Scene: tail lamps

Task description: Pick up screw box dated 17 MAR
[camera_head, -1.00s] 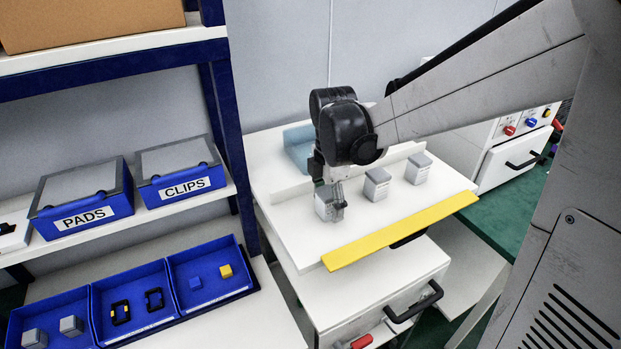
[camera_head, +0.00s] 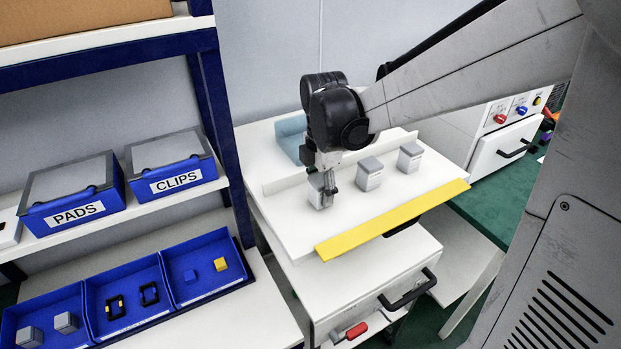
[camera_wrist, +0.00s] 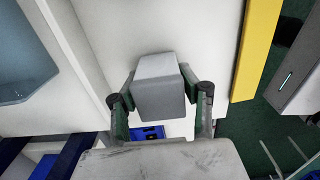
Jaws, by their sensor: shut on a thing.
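Three grey-topped screw boxes stand in a row along the white tabletop in the head view. My gripper (camera_head: 326,189) points down at the left box (camera_head: 317,191) and is shut on it. In the wrist view this box (camera_wrist: 160,92) sits between the two fingers of my gripper (camera_wrist: 160,100). Whether it touches the tabletop cannot be told. The middle box (camera_head: 369,174) and the right box (camera_head: 410,158) stand upright, apart from my gripper. Their label print is too small to read, and the held box's date cannot be read.
The white tabletop (camera_head: 290,215) has a yellow front edge (camera_head: 390,220) and a low white ledge behind the boxes. A light-blue tray (camera_head: 291,135) lies behind it. A blue-framed shelf (camera_head: 215,125) with PADS and CLIPS bins stands close on the left.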

